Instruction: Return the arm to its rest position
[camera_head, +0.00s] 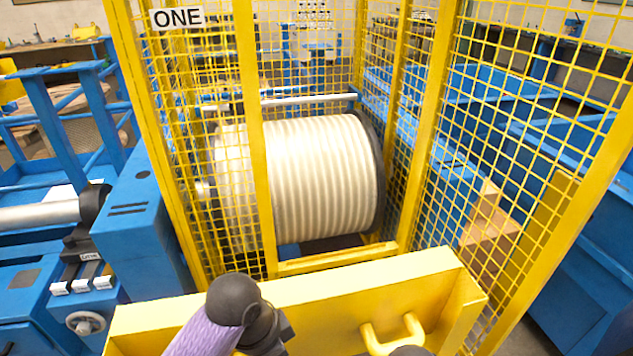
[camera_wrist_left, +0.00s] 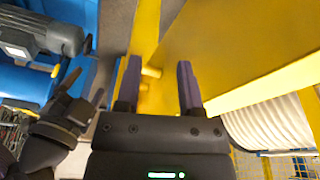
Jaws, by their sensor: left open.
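My left arm (camera_head: 238,312), with a purple sleeve and a dark round joint, rises from the bottom edge in the head view. Its gripper cannot be made out there. In the left wrist view my left gripper (camera_wrist_left: 159,88) is open, its two dark fingers apart with nothing held between them. A yellow post and a small yellow peg (camera_wrist_left: 151,72) show behind the gap between the fingers. I cannot tell how far they are from the fingertips.
A yellow panel with a handle (camera_head: 392,333) stands close in front. Behind it, a yellow mesh cage marked ONE (camera_head: 178,17) surrounds a large pale ribbed drum (camera_head: 322,180). Blue machinery (camera_head: 150,225) stands left. A dark jointed thing (camera_wrist_left: 55,128) in the left wrist view is unclear.

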